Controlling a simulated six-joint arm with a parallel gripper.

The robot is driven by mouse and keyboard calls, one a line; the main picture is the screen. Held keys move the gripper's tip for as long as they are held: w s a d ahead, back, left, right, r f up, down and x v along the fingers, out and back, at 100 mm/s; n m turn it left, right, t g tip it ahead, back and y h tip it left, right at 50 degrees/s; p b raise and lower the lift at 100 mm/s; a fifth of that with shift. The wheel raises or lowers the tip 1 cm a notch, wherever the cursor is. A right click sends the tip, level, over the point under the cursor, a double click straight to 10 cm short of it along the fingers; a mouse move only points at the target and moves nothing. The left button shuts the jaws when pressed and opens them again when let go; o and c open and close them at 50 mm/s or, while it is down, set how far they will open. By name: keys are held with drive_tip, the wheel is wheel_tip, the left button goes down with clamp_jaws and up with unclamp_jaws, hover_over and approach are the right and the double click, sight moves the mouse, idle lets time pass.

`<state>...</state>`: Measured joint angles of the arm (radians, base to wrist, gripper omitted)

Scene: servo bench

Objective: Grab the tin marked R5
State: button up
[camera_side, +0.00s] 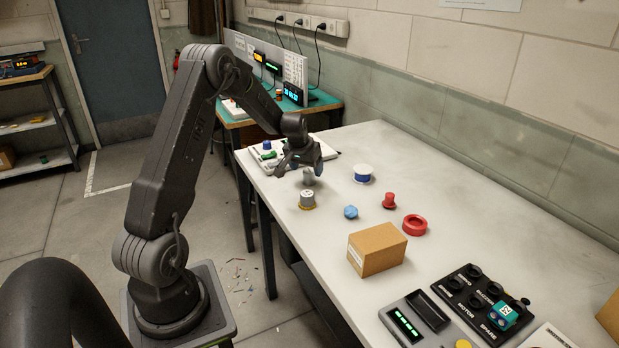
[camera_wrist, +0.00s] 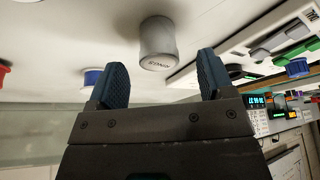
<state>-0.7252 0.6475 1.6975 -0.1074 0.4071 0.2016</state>
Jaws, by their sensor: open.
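My gripper (camera_side: 301,167) is open and empty at the far end of the bench. In the wrist view its blue-padded fingers (camera_wrist: 162,82) stand apart, and a grey tin (camera_wrist: 158,42) is ahead of the gap between them. In the side view a grey tin (camera_side: 309,177) stands just below my gripper. A second greyish tin (camera_side: 307,198) with a yellow base is nearer the camera. I cannot make out R5 on either tin.
A blue-and-white spool (camera_side: 363,173), blue piece (camera_side: 351,212), red knob-shaped piece (camera_side: 389,200) and red ring (camera_side: 415,225) lie to the right. A cardboard box (camera_side: 377,249) and black socket tray (camera_side: 461,288) are nearer. The bench's right side is clear along the wall.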

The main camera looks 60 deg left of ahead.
sight(309, 171)
drive_tip(key=shift+x, duration=1.95)
drive_tip(key=shift+c, duration=0.4)
drive_tip(key=c, duration=0.9)
